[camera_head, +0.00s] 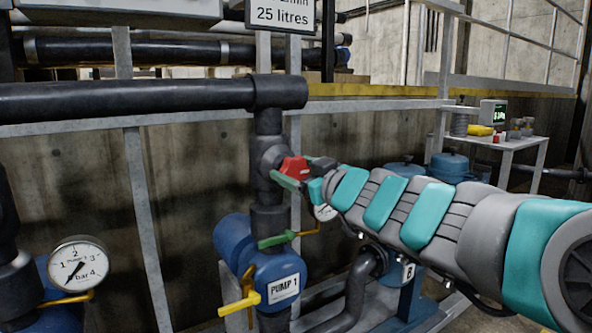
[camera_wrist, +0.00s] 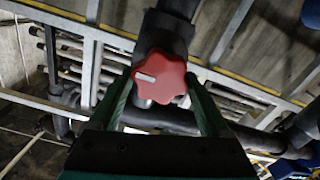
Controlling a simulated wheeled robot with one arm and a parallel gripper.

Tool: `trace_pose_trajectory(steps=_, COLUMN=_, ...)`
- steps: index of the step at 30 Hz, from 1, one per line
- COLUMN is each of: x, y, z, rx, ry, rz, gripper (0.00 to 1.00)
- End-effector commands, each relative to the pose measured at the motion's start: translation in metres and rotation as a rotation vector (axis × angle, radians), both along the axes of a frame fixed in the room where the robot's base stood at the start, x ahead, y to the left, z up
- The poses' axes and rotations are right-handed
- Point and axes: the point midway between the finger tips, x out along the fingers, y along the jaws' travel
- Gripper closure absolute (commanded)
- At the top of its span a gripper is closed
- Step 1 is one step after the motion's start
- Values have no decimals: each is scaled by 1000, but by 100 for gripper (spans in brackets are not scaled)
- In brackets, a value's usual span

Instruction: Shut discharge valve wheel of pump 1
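The red lobed valve wheel (camera_head: 294,167) sits on the dark vertical pipe above pump 1 (camera_head: 283,288), a blue pump labelled "PUMP 1". My gripper (camera_head: 298,176) is at the wheel, reaching in from the right. In the wrist view, the red wheel (camera_wrist: 160,78) is centred between the tips of my two green fingers (camera_wrist: 160,74), one on each side. A white mark on its face points left. The tips lie at the wheel's edges with no clear gap. I cannot tell whether they press on it.
A pressure gauge (camera_head: 76,265) is at lower left. A thick black pipe (camera_head: 130,98) runs across above. A small table (camera_head: 510,143) stands at right.

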Motion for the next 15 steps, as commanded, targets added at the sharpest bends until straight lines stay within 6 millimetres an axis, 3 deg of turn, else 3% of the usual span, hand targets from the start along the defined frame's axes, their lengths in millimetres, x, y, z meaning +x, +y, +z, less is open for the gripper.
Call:
trace_pose_trajectory(steps=1, x=0, y=0, z=0, rx=0, ry=0, rz=0, gripper=26)
trace_pose_trajectory(steps=15, x=0, y=0, z=0, rx=0, ry=0, rz=0, gripper=76)
